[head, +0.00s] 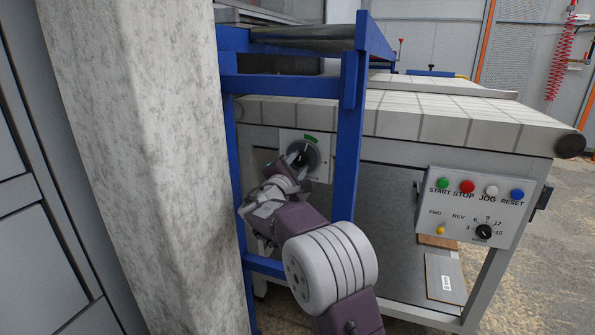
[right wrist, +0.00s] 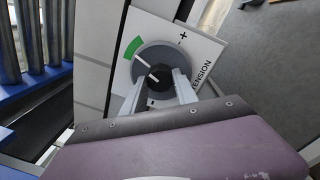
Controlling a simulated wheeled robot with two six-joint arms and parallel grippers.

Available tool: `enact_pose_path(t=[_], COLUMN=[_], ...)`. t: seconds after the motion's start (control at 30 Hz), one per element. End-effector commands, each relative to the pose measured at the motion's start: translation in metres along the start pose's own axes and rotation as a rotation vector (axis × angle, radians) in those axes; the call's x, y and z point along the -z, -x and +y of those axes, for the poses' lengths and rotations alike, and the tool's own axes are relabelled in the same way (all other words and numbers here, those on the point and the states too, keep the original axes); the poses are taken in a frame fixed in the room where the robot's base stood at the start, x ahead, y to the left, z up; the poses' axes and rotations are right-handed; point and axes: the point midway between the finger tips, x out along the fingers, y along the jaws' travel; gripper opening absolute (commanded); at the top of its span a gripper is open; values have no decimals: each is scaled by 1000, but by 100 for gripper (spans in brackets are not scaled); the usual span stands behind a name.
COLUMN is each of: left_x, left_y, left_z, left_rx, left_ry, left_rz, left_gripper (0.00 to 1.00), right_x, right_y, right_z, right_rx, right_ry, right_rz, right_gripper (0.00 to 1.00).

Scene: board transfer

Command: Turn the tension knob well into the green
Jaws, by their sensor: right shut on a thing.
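The tension knob (head: 302,154) is a round grey dial with a black centre on a white plate on the conveyor's side. In the right wrist view the knob (right wrist: 160,76) fills the middle, with "TENSION" and a plus and a minus printed on the plate. The green band (right wrist: 133,47) is a short arc at the dial's upper left, also seen in the head view (head: 311,138). The white pointer line slants up-left, its end close to the green band's lower end. My right gripper (right wrist: 160,84) is shut on the knob's black centre, one finger either side. My left gripper is not in view.
A blue frame post (head: 347,140) stands just right of the knob, another at its left. A concrete pillar (head: 140,150) is close on the left. A control box (head: 480,208) with coloured buttons hangs at the right. The conveyor belt (head: 430,115) runs above.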

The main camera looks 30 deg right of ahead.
Motion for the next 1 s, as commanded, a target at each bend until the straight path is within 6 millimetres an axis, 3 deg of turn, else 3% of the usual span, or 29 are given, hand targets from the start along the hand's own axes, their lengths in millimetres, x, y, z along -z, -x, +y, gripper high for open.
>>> enact_pose_path(t=[0.5,0.53,0.6,0.87,1.0], left_x=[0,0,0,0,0], left_y=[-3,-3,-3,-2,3], left_z=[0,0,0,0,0], left_rx=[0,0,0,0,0], left_ry=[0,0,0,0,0], left_rz=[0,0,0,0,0], left_gripper=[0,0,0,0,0], right_x=[0,0,0,0,0], right_y=[0,0,0,0,15], right_z=[0,0,0,0,3], right_rx=[1,1,1,1,0], right_ry=[-15,-15,-15,-15,-14], right_rz=[0,-1,-1,-1,2], right_gripper=[0,43,56,56,56])
